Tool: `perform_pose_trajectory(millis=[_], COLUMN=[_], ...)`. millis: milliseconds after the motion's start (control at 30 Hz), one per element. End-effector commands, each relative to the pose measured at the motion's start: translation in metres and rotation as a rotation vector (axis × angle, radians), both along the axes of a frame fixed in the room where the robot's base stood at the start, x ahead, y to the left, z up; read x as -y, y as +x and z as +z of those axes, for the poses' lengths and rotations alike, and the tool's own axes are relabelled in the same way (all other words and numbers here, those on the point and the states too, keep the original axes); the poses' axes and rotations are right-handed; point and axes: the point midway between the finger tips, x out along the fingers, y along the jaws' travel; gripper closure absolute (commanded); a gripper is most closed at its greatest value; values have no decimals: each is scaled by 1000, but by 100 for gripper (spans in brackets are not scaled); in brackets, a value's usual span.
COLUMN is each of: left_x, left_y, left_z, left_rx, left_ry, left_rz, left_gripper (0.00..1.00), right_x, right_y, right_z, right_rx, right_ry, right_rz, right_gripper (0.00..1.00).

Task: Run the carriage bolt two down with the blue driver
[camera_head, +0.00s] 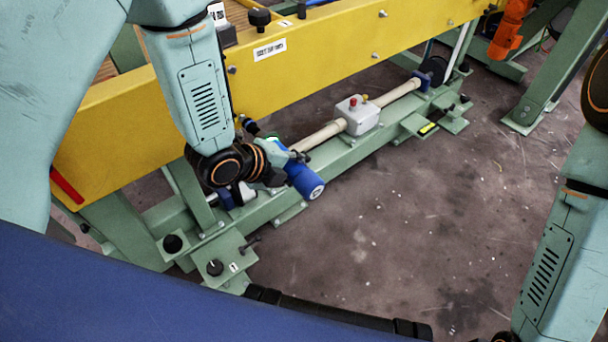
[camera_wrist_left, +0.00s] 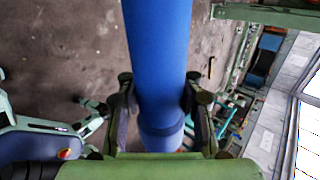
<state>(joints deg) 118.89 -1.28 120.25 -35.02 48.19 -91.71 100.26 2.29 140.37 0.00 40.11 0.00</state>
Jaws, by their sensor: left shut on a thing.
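My left gripper (camera_head: 282,168) is shut on the blue driver (camera_head: 306,182), beside the lower green rail of the frame. In the left wrist view the driver's blue body (camera_wrist_left: 160,60) runs between the two dark fingers. The driver's working end cannot be made out. A dark bolt (camera_head: 250,243) stands out from a green foot plate at the frame's near end. Two black round heads (camera_head: 172,243) sit close by, one by a small white number tag; I cannot tell which is carriage bolt two. My right arm shows at the right edge, but its gripper cannot be made out clearly.
A yellow beam (camera_head: 310,65) runs above the rail. A beige shaft (camera_head: 320,137) and a grey box (camera_head: 357,115) with a red button lie along the rail. An orange part (camera_head: 510,30) hangs at the back right. The floor (camera_head: 420,220) in the middle is clear.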

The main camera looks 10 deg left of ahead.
Motion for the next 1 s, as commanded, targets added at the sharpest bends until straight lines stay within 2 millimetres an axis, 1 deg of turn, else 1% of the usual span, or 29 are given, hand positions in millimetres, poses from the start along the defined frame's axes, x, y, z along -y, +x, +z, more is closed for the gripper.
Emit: perform_pose_trajectory(millis=[33, 133, 1000], left_x=[-3, -9, -8], left_y=[4, 8, 7], left_z=[2, 2, 2], left_rx=[6, 6, 6], left_ry=[-3, -1, -1], left_rz=[1, 1, -1], left_gripper=[100, 100, 100], right_x=[0, 0, 0], right_y=[0, 0, 0], right_z=[1, 1, 3], right_rx=[0, 0, 0], right_ry=[0, 0, 0], right_rz=[0, 0, 0], right_gripper=[60, 60, 60])
